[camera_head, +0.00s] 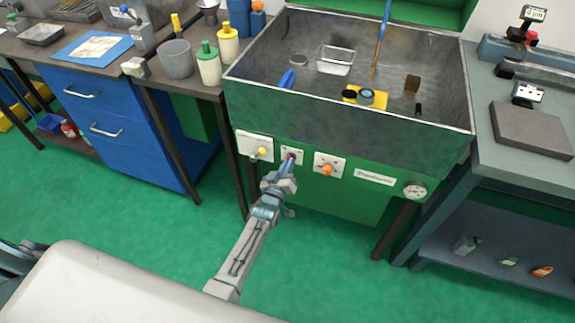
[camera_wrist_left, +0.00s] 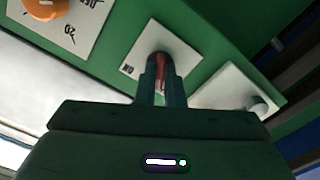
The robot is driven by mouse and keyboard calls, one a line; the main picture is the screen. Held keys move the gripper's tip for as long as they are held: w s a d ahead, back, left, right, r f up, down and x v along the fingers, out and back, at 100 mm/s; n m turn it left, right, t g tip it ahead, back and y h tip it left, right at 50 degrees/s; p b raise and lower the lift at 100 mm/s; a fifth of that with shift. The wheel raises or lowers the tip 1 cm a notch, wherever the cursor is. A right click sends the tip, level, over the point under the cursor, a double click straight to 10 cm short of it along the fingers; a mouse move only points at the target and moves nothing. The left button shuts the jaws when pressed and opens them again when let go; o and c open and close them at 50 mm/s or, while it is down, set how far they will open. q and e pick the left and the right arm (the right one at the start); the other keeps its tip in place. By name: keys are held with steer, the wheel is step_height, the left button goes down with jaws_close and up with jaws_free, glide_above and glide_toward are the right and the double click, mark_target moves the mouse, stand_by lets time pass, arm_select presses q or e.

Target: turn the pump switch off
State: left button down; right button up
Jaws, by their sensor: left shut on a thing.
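A small white switch plate (camera_head: 291,153) is on the green front panel of the sink-like basin, between two other control plates. My left gripper (camera_head: 289,162) reaches it and is shut on the red switch lever. In the left wrist view the red lever (camera_wrist_left: 161,62) shows between the two fingers (camera_wrist_left: 161,80), which hide much of it. The word "ON" is printed on the switch plate (camera_wrist_left: 135,68) to the left of the lever. My right gripper is not in view.
A gauge (camera_head: 415,190) is further right. The basin (camera_head: 340,128) overhangs above. The green floor (camera_head: 330,255) in front is clear.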

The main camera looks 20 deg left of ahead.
arm_select(q)
steer(key=c, duration=1.5)
jaws_free()
steer(key=shift+c, duration=0.2)
steer(key=shift+s, duration=0.1)
steer(key=s, duration=1)
steer(key=shift+s+a, duration=0.2)
steer(key=shift+s, duration=0.15)
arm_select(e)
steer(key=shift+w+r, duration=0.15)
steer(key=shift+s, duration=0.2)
arm_select(q)
steer(key=shift+f, duration=0.1)
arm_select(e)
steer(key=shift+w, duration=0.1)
